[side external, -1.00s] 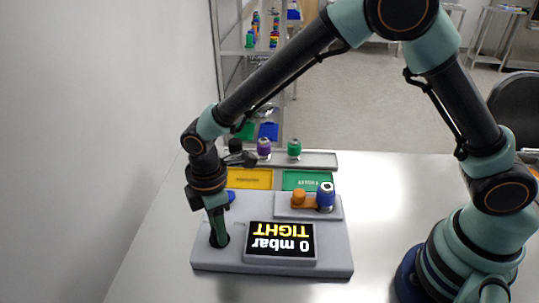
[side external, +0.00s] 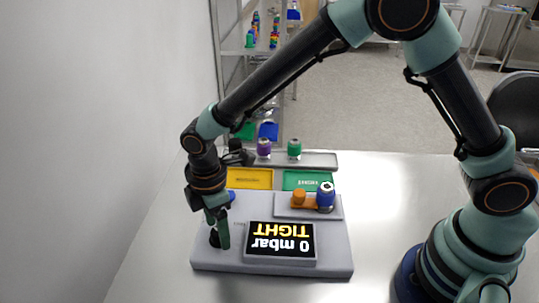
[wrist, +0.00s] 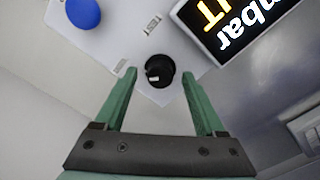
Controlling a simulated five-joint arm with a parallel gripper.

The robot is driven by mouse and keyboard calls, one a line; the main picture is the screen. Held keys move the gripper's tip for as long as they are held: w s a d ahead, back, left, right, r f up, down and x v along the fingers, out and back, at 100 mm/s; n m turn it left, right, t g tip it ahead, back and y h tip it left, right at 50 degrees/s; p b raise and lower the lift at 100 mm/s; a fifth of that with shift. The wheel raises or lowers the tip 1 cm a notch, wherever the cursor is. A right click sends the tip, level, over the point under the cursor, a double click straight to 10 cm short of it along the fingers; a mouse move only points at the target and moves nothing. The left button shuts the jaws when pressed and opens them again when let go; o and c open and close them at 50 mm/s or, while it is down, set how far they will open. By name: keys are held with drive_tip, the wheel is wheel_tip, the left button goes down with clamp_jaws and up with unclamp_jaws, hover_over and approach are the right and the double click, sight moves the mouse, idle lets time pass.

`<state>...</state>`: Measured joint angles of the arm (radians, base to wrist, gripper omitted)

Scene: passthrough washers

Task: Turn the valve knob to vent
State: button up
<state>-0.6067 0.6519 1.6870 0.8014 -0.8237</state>
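The valve knob (wrist: 160,71) is black and round with a white mark on its lower left. It sits on the light grey fixture (side external: 210,262), with small printed labels around it. In the side view the knob (side external: 214,238) shows partly behind a green finger. My gripper (wrist: 158,74) is open, its green fingers on either side of the knob with gaps visible in the wrist view. In the side view my gripper (side external: 222,232) points down at the fixture's left end. The display (side external: 280,243) reads "0 mbar TIGHT".
A blue button (wrist: 83,13) is near the knob. A blue part (side external: 326,197) and an orange clamp (side external: 299,198) are on the fixture's raised block. Behind lie a yellow tray (side external: 250,179), a green tray (side external: 307,180) and a rack with a purple part (side external: 264,148) and a green part (side external: 294,149).

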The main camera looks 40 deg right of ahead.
wheel_tip(320, 180, up, 12)
idle(0.6)
drive_tip(key=shift+r, duration=0.1)
drive_tip(key=s+d+r+m+t, duration=0.2)
drive_tip(key=d+m, duration=0.3)
drive_tip(key=d, duration=0.3)
drive_tip(key=s+d+r+m+t, duration=0.1)
drive_tip(key=s+d+r+m, duration=0.2)
drive_tip(key=d+m, duration=0.3)
drive_tip(key=s+d+r+m+t, duration=0.2)
drive_tip(key=d+m, duration=0.3)
drive_tip(key=d, duration=0.6)
drive_tip(key=shift+s+d+r+t, duration=0.35)
drive_tip(key=shift+s+r, duration=0.15)
drive_tip(key=shift+s, duration=0.2)
